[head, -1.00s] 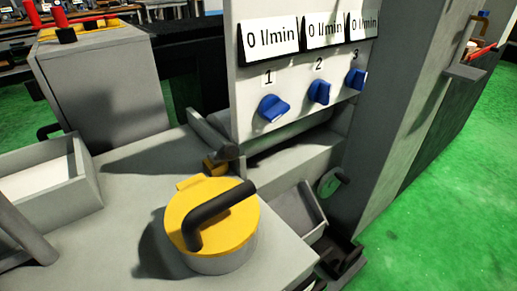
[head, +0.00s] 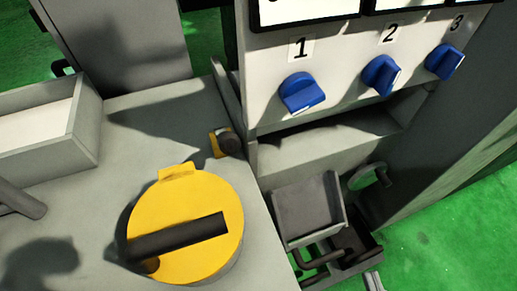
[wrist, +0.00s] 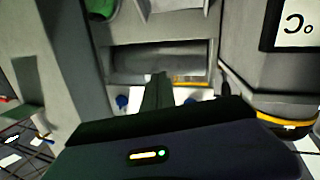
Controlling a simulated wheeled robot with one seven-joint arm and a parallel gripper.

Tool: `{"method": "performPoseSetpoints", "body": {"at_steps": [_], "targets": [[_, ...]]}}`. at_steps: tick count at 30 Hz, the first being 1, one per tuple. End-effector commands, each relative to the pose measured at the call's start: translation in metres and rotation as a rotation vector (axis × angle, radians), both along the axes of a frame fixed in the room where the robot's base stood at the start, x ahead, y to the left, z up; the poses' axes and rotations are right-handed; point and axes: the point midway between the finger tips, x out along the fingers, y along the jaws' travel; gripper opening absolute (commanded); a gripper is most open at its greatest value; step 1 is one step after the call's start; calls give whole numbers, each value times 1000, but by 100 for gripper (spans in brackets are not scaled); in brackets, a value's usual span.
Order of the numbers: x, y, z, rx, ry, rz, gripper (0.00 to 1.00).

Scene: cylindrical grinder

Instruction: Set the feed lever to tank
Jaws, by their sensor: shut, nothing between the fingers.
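No part in view is labelled as the feed lever or marked "tank". A yellow round cap (head: 205,255) with a dark bar handle (head: 180,237) sits on the grey machine top in the head view. A small dark knob on a yellow base (head: 226,142) lies behind it. A dark bent bar (head: 325,258) shows low in the recess right of the cap. My gripper (wrist: 157,90) shows in the wrist view, shut and empty, in front of a grey recessed structure. Whether it touches anything cannot be told.
A white panel carries blue knobs 1 (head: 302,92), 2 (head: 381,75) and 3 (head: 445,62). Below are a grey tilted tray (head: 308,208) and a green handwheel (head: 363,178). A grey bin (head: 85,140) stands left. Green floor (head: 450,235) is open at right.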

Motion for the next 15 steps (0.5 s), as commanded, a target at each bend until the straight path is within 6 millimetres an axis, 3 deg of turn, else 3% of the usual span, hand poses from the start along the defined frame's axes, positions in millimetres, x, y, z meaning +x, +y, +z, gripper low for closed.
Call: {"method": "performPoseSetpoints", "body": {"at_steps": [8, 15], "targets": [[36, -2, 13, -136, -145, 33, 0], [86, 3, 36, -375, -376, 75, 0]]}}
